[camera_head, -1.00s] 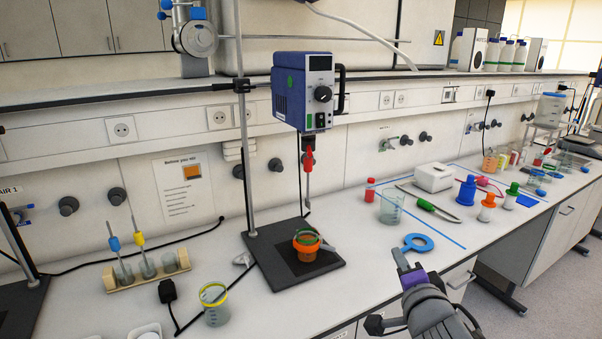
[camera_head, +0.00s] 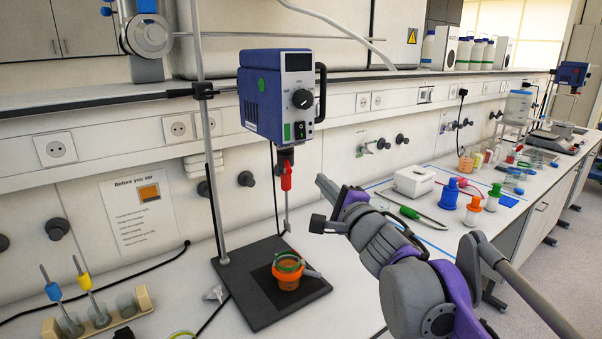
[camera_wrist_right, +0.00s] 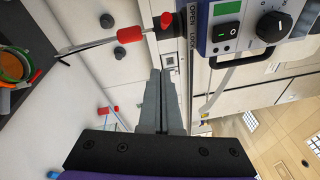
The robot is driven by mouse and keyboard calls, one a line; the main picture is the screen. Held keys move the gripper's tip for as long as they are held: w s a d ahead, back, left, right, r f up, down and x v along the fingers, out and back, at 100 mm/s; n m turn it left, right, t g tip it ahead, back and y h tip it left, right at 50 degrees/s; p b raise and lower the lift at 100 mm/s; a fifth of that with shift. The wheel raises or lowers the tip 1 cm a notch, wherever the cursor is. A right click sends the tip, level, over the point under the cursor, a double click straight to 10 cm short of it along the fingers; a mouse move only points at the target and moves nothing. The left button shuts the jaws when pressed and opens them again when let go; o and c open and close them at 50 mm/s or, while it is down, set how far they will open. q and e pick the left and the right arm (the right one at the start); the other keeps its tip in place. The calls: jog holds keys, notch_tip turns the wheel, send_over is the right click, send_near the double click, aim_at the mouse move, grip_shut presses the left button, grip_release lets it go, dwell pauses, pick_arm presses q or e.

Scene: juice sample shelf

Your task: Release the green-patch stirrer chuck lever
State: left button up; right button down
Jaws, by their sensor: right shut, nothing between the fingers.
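The blue stirrer motor (camera_head: 280,95) with green patches hangs on a stand. Below it is a dark chuck with a red part (camera_head: 286,178) and a thin shaft. The right wrist view shows the motor's switch panel (camera_wrist_right: 250,30), an OPEN/LOCK label (camera_wrist_right: 192,28), the red part (camera_wrist_right: 129,34) and a small red tip (camera_wrist_right: 166,20), perhaps the lever's end. My right gripper (camera_head: 321,180) is right of the chuck, apart from it in the head view. Its fingers (camera_wrist_right: 165,72) are shut and empty. My left gripper is not in view.
An orange-rimmed beaker (camera_head: 287,274) stands on the dark stand base (camera_head: 255,308) under the shaft. The upright stand rod (camera_head: 211,150) is left of the motor. A tube rack (camera_head: 143,300) is at lower left. Bottles and a white box (camera_head: 414,180) stand farther right.

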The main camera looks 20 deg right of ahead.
aim_at(290, 172)
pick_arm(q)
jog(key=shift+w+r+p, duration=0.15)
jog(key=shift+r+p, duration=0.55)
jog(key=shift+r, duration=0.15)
pick_arm(e)
jog(key=shift+w+a+r, duration=0.25)
jog(key=shift+w+a, duration=0.2)
jog(key=shift+a, duration=0.25)
jog(key=shift+w+a+r, duration=0.2)
jog(key=shift+w+a, duration=0.3)
jog(key=shift+a, duration=0.2)
jog(key=shift+w+a+r, duration=0.25)
jog(key=shift+w+a, duration=0.2)
jog(key=shift+a, duration=0.25)
jog(key=shift+s+a, duration=0.1)
jog(key=shift+a, duration=1.15)
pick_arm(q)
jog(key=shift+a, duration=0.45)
pick_arm(e)
jog(key=shift+d, duration=0.25)
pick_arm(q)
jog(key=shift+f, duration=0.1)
pick_arm(e)
jog(key=shift+a, duration=0.1)
